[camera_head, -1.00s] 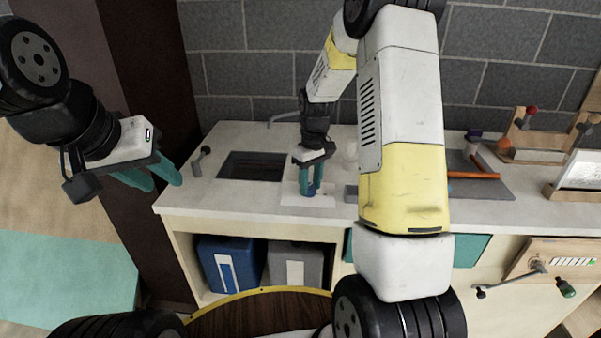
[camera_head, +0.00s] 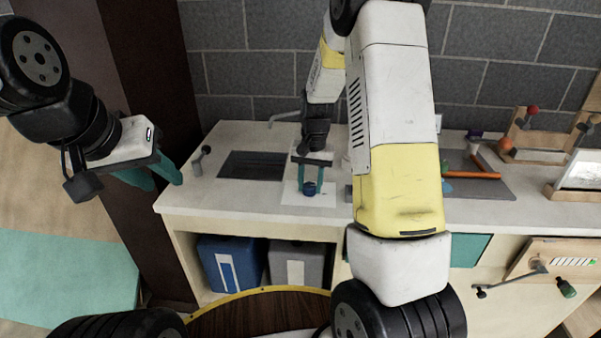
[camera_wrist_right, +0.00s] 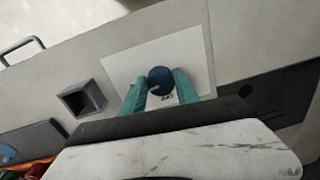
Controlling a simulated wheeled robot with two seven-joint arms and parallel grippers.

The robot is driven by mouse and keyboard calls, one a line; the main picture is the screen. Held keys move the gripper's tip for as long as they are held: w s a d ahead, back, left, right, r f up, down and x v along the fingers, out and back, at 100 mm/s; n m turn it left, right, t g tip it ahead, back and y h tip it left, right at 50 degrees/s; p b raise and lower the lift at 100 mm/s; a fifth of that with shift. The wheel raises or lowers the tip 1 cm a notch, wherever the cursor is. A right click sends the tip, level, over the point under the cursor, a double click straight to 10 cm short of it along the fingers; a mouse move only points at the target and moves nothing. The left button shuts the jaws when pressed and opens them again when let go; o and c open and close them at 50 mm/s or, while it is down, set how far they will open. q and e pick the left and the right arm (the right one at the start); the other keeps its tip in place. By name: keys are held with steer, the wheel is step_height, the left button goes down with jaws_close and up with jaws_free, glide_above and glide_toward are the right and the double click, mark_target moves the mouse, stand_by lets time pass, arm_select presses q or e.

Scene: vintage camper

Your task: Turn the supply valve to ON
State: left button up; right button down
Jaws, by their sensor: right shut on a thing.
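The supply valve appears as a round dark-blue knob (camera_head: 309,188) on a white plate (camera_head: 328,198) on the counter. In the right wrist view the knob (camera_wrist_right: 160,77) sits between the two teal fingers of my right gripper (camera_wrist_right: 161,90), which is shut on it from above. Small dark lettering on the plate (camera_wrist_right: 120,65) by the knob is too small to read surely. In the head view my right gripper (camera_head: 310,186) straddles the knob with one finger on each side. My left gripper (camera_head: 160,179) is open and empty, left of the counter.
A dark sink (camera_head: 250,166) lies left of the plate, with a small grey lever (camera_head: 200,160) beyond it. A square grey socket (camera_wrist_right: 82,101) stands near the plate. A grey mat (camera_head: 490,185) with orange items and wooden stands (camera_head: 535,135) are to the right.

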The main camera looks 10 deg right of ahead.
mark_target(311, 186)
steer(key=shift+m, duration=0.6)
steer(key=c, duration=0.9)
jaws_free()
steer(key=shift+s+d+r, duration=0.1)
steer(key=shift+d+r, duration=0.05)
steer(key=shift+r, duration=3.75)
